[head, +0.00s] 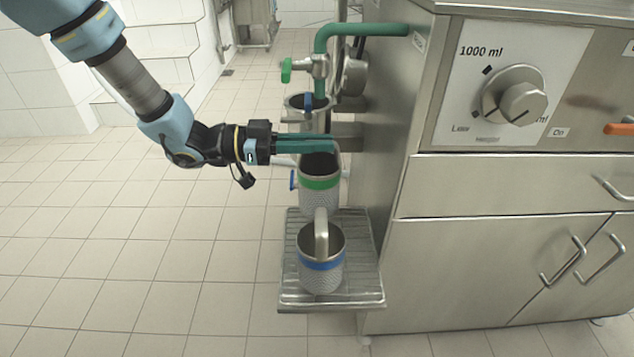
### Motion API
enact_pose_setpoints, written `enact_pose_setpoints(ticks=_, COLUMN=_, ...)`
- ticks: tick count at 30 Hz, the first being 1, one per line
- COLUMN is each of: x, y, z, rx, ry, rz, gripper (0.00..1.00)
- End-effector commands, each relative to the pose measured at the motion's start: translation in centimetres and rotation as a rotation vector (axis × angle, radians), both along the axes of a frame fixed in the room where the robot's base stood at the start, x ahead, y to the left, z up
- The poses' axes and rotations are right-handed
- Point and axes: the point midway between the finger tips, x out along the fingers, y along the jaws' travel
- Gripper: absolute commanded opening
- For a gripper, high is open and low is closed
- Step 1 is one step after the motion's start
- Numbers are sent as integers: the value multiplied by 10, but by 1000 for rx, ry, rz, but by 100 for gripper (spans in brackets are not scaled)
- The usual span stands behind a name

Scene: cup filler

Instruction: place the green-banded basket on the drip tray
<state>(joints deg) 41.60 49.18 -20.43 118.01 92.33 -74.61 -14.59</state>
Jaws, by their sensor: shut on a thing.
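The green-banded basket (320,183) is a metal cup with a dark inside, and it appears upright. My gripper (318,143) reaches in from the left and is shut at the basket's top; the exact grip point is hard to see. The drip tray (362,292) is a metal grid shelf on the machine's left side. The basket's bottom overlaps the tray's back part in the picture. I cannot tell whether it touches the tray.
A blue-banded basket (321,272) with an upright handle stands on the front of the tray, just before the green-banded one. A green pipe with a valve (318,66) is behind. The steel machine (480,260) borders the tray on the right. Open tiled floor lies left.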

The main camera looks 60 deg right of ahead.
Motion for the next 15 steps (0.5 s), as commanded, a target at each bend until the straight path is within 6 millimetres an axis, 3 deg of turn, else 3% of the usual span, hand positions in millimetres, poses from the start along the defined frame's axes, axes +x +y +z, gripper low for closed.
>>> enact_pose_setpoints(ticks=15, x=0, y=0, z=-53, rx=-3, ry=0, rz=0, gripper=0)
